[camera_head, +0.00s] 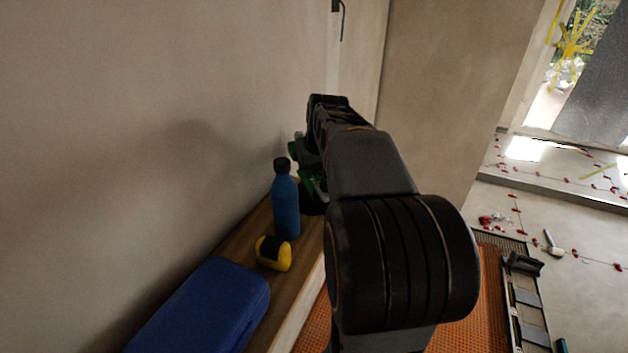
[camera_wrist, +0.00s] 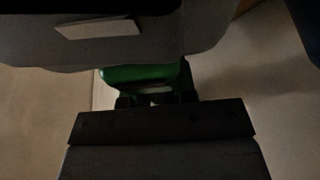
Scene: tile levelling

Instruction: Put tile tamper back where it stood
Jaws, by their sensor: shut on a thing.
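The tile tamper (camera_head: 308,176), with green and black parts, shows at the far end of my arm, just right of and behind the blue bottle. My arm hides much of it. In the wrist view, a green part of the tamper (camera_wrist: 140,76) sits close in front of the camera, with dark parts below it. My gripper (camera_wrist: 155,98) is shut on it; the fingers are dark and the picture is dim. The tamper is at the far part of the wooden ledge (camera_head: 236,240); I cannot tell whether it touches the ledge.
A blue bottle (camera_head: 286,208) stands upright on the ledge, close to the tamper. A yellow and black device (camera_head: 273,253) and a blue case (camera_head: 205,308) lie nearer. The wall rises to the left. Orange matting (camera_head: 492,300) and a rail-like tool (camera_head: 526,300) are on the floor at right.

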